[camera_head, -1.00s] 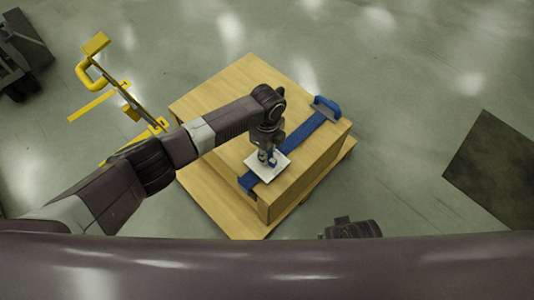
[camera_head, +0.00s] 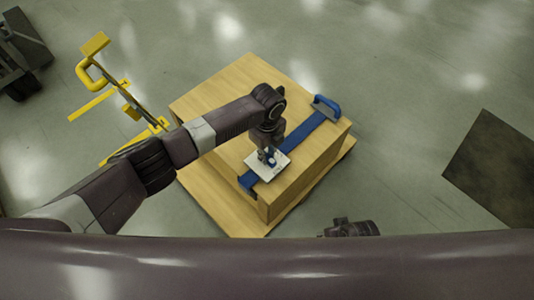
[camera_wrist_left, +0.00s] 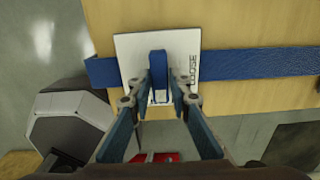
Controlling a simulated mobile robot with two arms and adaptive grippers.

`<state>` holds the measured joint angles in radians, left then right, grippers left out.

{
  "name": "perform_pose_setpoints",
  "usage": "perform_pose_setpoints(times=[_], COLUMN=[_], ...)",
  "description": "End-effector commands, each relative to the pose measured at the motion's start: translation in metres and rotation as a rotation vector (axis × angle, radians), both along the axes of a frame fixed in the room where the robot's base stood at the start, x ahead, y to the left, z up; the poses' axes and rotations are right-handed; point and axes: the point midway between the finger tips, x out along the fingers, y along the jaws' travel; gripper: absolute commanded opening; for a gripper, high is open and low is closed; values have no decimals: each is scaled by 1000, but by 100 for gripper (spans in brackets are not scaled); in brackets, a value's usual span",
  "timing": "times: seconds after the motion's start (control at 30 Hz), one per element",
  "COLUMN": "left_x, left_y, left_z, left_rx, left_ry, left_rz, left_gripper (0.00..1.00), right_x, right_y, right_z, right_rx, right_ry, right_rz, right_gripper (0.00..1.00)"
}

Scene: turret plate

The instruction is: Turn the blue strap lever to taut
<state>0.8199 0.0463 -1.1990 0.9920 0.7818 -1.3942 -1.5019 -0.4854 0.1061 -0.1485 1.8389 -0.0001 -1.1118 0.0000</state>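The blue strap lever (camera_wrist_left: 158,64) stands on a white plate (camera_wrist_left: 128,48) in the left wrist view and lies along the picture's vertical. The word LOOSE is printed on the plate to the right of the lever. My left gripper (camera_wrist_left: 161,88) is open, with one fingertip on each side of the lever's lower part; a small gap shows at the right finger. In the head view my left gripper (camera_head: 268,150) is over the plate (camera_head: 281,164) and partly hides the lever. A dark part of my right arm, perhaps its gripper (camera_head: 350,229), shows at the bottom; its fingers are not clear.
The blue strap (camera_head: 303,131) runs across a wooden crate (camera_head: 215,92) to a blue handle-like end piece (camera_head: 326,106). A yellow-handled cart (camera_head: 90,72) stands at left. A dark mat (camera_head: 495,170) lies at right. The floor around is mostly clear.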

Motion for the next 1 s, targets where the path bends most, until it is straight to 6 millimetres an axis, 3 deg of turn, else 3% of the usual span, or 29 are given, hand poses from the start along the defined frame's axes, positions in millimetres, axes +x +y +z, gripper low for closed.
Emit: perform_pose_setpoints(times=[0.1,0.47,0.57,1.0], left_x=[0,1,1,1], left_y=[0,0,0,0], left_z=[0,5,17,103], left_rx=[0,0,-1,-1], left_ry=[0,-1,-4,-2], left_rz=[0,1,0,1], left_gripper=[33,33,33,33], right_x=[0,4,3,2], right_y=[0,-1,-1,0], right_z=[0,1,1,1], right_rx=[0,-1,-1,0], right_ry=[-1,-5,-4,-3], right_rz=[0,-2,-1,-1], right_gripper=[37,37,37,37])
